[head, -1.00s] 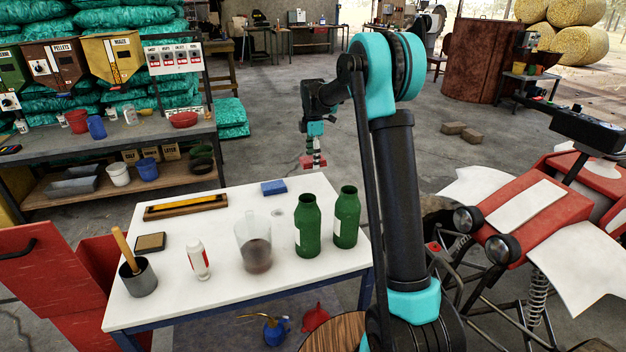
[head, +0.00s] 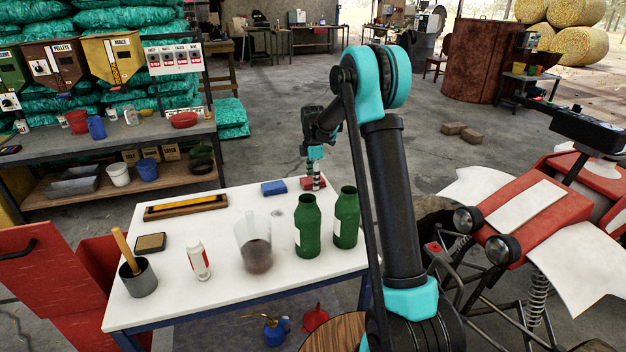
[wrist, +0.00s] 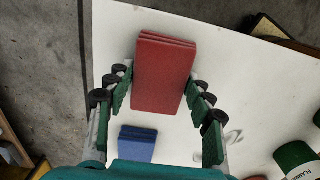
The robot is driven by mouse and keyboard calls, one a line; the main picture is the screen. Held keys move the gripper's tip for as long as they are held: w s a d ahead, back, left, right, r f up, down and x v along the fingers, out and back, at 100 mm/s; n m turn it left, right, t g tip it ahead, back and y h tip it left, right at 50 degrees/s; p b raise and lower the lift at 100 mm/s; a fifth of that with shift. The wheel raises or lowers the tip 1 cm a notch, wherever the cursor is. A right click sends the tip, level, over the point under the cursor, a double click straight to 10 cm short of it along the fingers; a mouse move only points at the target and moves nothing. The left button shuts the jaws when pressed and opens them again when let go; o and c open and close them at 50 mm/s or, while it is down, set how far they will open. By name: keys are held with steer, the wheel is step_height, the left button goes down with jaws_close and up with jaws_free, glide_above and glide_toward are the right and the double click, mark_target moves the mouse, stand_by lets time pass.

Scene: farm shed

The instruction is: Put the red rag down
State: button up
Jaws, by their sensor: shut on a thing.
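The red rag (wrist: 165,72) is a folded block between the fingers of my gripper (wrist: 158,88) in the wrist view. The fingers press on its two long sides. In the head view the red rag (head: 313,183) shows at the back right corner of the white table (head: 190,292), with my gripper (head: 316,182) over it. It is low at the tabletop; I cannot tell whether it touches. The blue rag (head: 273,187) lies on the table just left of it, and also shows in the wrist view (wrist: 137,143).
Two green bottles (head: 307,228) (head: 346,220) stand close in front of the red rag. A clear jug (head: 254,246), a white bottle (head: 198,260), a grey pot (head: 138,277) and a wooden tray (head: 186,208) are also on the table. The table's back edge is close to the rag.

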steer(key=o, duration=1.2)
steer(key=shift+f, duration=0.1)
step_height(320, 180, up, 12)
steer(key=shift+r, duration=0.15)
